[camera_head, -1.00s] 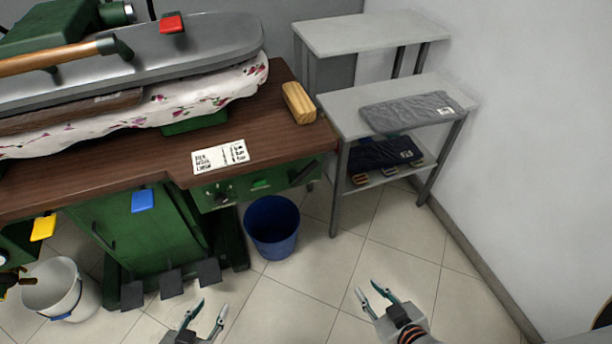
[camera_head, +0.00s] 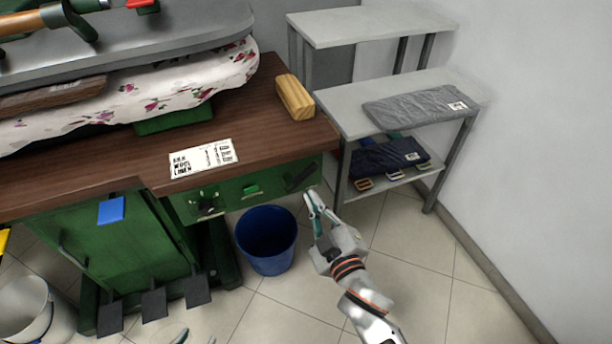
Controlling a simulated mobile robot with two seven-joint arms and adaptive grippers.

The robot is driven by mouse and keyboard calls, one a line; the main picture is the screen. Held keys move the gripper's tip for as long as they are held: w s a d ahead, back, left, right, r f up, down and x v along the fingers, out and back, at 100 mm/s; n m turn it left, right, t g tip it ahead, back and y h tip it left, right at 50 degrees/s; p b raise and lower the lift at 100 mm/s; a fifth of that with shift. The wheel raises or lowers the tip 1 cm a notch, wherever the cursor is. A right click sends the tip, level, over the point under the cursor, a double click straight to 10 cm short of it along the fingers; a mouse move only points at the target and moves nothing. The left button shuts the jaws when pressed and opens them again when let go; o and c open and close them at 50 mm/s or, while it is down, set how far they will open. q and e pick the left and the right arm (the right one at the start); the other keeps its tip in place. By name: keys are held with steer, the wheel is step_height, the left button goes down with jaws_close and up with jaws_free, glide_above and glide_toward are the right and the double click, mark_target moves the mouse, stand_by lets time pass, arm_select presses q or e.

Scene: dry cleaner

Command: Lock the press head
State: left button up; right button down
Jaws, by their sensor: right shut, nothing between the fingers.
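The press head (camera_head: 150,40) is the long grey metal upper part, with a wooden handle (camera_head: 22,22) and a red tab (camera_head: 141,3) on top. It sits low over the floral padded board (camera_head: 190,85), its left part cut off by the frame. The green front panel below the tabletop carries a small switch (camera_head: 207,203), a green button (camera_head: 250,189) and a slanted dark bar (camera_head: 301,177). My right gripper (camera_head: 315,199) is shut and empty, just below the right end of this panel. My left gripper (camera_head: 196,338) shows only its two fingertips, apart, at the bottom edge.
A blue bin (camera_head: 267,240) stands under the panel, left of my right gripper. Dark pedals (camera_head: 154,302) and a white bucket (camera_head: 30,305) are at lower left. A wooden block (camera_head: 295,97) and a printed card (camera_head: 204,158) lie on the tabletop. A grey shelf (camera_head: 350,120) stands right.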

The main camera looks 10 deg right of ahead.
arm_select(q)
steer(key=shift+r, duration=0.2)
arm_select(e)
steer(key=shift+w+a+r, duration=0.1)
steer(key=shift+r, duration=0.1)
arm_select(q)
steer(key=shift+f, duration=0.1)
arm_select(e)
steer(key=b, duration=0.2)
glide_above(307, 175)
steer(key=s+a, duration=0.3)
steer(key=d+f, duration=0.1)
steer(key=f, duration=0.2)
steer(key=shift+w+d, duration=0.2)
steer(key=shift+d, duration=0.2)
steer(key=shift+w+d+f, duration=0.15)
steer(key=shift+d+f, duration=0.1)
arm_select(q)
steer(key=shift+w+d+f+b, duration=0.2)
steer(key=shift+w+d+b, duration=0.1)
steer(key=shift+d, duration=0.15)
arm_select(e)
steer(key=shift+w+d, duration=0.1)
steer(key=shift+d, duration=0.1)
arm_select(q)
steer(key=shift+s, duration=0.1)
